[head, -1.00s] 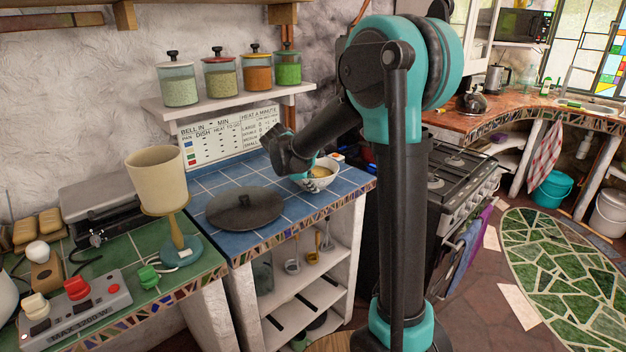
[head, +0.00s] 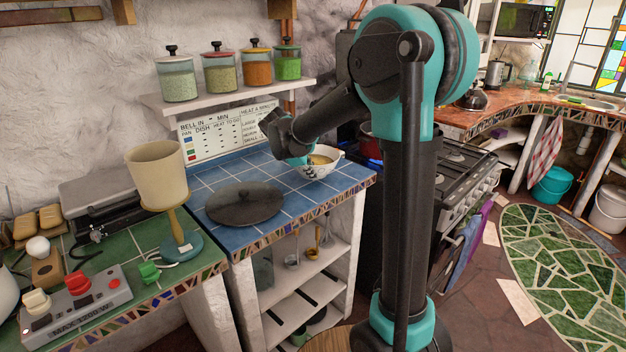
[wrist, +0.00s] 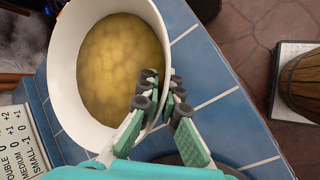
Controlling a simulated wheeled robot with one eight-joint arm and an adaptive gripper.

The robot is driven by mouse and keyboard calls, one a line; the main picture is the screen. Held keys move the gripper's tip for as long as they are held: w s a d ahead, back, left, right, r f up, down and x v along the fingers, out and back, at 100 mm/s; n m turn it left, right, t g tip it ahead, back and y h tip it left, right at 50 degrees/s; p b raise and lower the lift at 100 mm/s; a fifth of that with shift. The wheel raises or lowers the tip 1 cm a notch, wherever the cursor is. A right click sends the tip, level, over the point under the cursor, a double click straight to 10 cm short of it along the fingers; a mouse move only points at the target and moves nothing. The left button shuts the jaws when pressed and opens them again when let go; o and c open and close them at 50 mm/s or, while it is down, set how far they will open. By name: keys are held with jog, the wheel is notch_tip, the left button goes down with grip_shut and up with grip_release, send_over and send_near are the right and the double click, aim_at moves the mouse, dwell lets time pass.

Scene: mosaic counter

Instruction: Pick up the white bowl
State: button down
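The white bowl (head: 318,171) is at the back right of the blue-tiled counter in the head view, with yellowish contents. It fills the upper left of the wrist view (wrist: 68,70), where the contents look like a chunky yellow food. My gripper (wrist: 162,92) has one finger inside the bowl and one outside, with the rim pinched between them. In the head view my gripper (head: 298,152) is at the bowl's left side, its fingertips hard to see. The bowl appears slightly raised; its underside contact is hard to judge.
A dark round lid (head: 244,203) lies on the blue counter (head: 222,178) left of the bowl. A beige lamp (head: 157,175) stands farther left. Jars line the shelf (head: 235,94) above. The stove (head: 455,170) is to the right.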

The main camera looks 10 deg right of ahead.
notch_tip(320, 180, up, 17)
dwell(0.8)
jog(key=shift+s+d, duration=0.1)
